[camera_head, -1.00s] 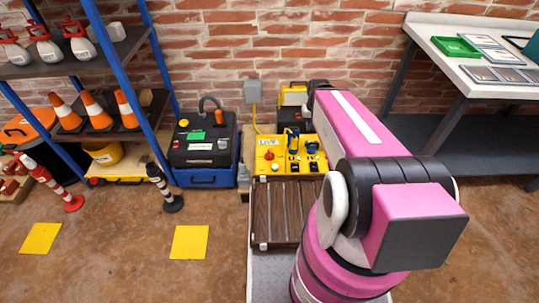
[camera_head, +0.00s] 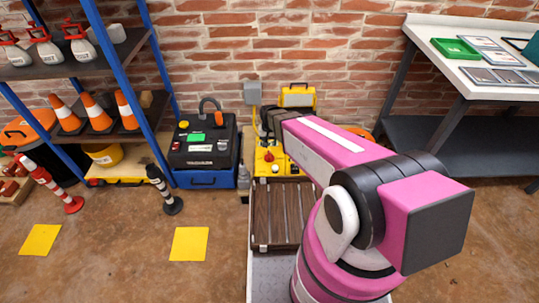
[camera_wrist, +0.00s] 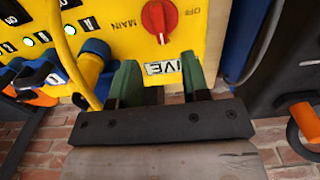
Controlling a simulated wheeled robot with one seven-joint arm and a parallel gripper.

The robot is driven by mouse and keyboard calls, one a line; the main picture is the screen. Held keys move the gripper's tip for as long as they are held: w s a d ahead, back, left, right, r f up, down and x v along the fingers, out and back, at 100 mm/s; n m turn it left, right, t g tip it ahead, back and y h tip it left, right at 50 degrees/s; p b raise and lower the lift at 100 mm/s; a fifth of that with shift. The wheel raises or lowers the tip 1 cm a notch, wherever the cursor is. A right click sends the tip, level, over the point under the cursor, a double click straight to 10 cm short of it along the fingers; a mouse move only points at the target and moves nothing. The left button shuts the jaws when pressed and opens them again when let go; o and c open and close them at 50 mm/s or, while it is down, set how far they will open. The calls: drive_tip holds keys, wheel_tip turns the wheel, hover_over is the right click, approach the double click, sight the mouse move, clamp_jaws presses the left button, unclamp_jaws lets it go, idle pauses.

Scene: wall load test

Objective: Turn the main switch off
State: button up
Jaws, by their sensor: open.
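The main switch is a red rotary knob (camera_wrist: 159,18) on a yellow panel (camera_wrist: 125,25), with MAIN and OFF printed beside it. A white plate reading "LIVE" (camera_wrist: 165,68) sits by the knob and is partly hidden by my fingers. In the wrist view my gripper (camera_wrist: 158,62) is open, with its green fingers apart and pointing toward the panel. The knob lies beyond the fingertips, not between them. In the head view the red knob (camera_head: 268,157) shows on the panel (camera_head: 261,166), just below my wrist; my fingers cannot be made out there.
In the wrist view a blue plug (camera_wrist: 95,52) and a yellow cable (camera_wrist: 68,65) are close left of my fingers. A black-and-blue power unit (camera_head: 202,150) stands left of the panel. A brown slatted board (camera_head: 276,215) lies in front. A yellow case (camera_head: 297,97) is behind.

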sight(270, 154)
wheel_tip(270, 154, down, 9)
idle(0.4)
clamp_jaws()
